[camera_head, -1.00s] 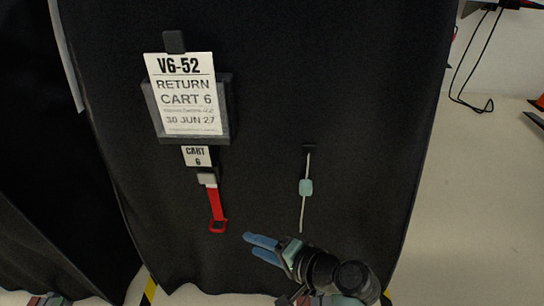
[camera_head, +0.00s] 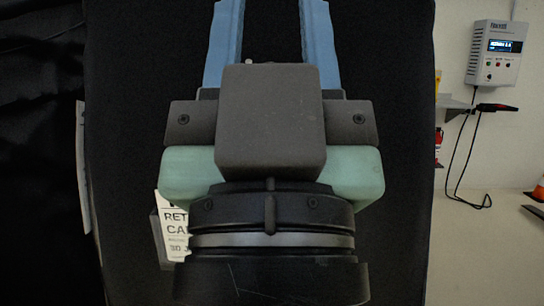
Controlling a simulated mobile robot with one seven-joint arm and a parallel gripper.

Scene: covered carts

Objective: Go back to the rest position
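My gripper (camera_head: 270,45) fills the middle of the head view, close to the camera and pointing up. Its two blue fingers stand wide apart with only black cover showing between them, so it is open and holds nothing. The fingertips run out of the top of the picture. Behind it is the black covered cart (camera_head: 398,150). The white return label (camera_head: 173,228) on the cart shows only at its left part, beside my wrist. My wrist hides the rest of it, and the red strap and the pale tag are not in sight.
A second dark cover (camera_head: 38,150) hangs at the left. On the right wall are a white box with a small screen (camera_head: 492,52) and a hanging black cable (camera_head: 460,155). Pale floor shows at the right, with an orange cone (camera_head: 539,190) at the edge.

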